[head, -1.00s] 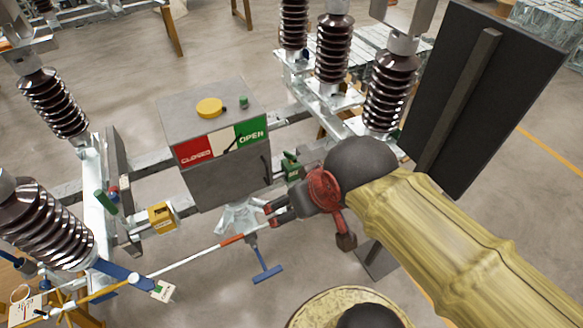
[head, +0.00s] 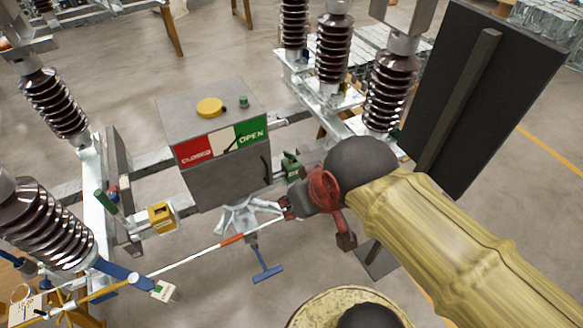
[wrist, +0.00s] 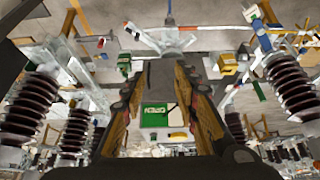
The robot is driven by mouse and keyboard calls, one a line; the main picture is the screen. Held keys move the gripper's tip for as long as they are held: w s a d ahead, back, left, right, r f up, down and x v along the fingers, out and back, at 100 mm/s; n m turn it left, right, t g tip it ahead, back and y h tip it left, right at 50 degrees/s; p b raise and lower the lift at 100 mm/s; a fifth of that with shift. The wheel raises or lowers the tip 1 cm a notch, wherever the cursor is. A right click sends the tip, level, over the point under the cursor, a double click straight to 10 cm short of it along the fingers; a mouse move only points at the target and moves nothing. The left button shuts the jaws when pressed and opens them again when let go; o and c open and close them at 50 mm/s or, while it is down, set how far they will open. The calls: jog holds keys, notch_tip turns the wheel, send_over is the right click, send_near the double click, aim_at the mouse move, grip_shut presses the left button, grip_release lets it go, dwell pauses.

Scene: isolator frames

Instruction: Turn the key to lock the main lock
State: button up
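My gripper (head: 287,207) is in front of the lower right side of the grey mechanism box (head: 228,178). In the wrist view its two fingers (wrist: 163,88) stand wide apart, with nothing held between them. A small green lock-like block (head: 291,166) sits just above the gripper in the head view, beside the box; it also shows in the wrist view (wrist: 124,62), left of the fingers. A yellow lock-like block (head: 161,217) is on the frame to the left; it shows in the wrist view (wrist: 228,65). I cannot make out a key or tell which is the main lock.
The box carries a red, white and green CLOSED/OPEN plate (head: 220,141). A long rod (head: 205,248) crosses below it, near a blue T-handle (head: 265,270). Brown insulators (head: 390,90) stand on both sides. A dark panel (head: 480,95) rises at the right.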

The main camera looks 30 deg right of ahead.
jog(key=m+t+y+b, duration=0.3)
jog(key=m+b, duration=0.7)
jog(key=m, duration=2)
send_near(285, 156)
jog(key=shift+m+g, duration=0.3)
jog(key=b+x, duration=0.1)
jog(key=x, duration=0.1)
jog(key=b+x, duration=0.2)
jog(key=x, duration=0.1)
jog(key=b+x, duration=0.2)
jog(key=x, duration=0.1)
jog(key=shift+w+d, duration=0.25)
jog(key=shift+w, duration=0.15)
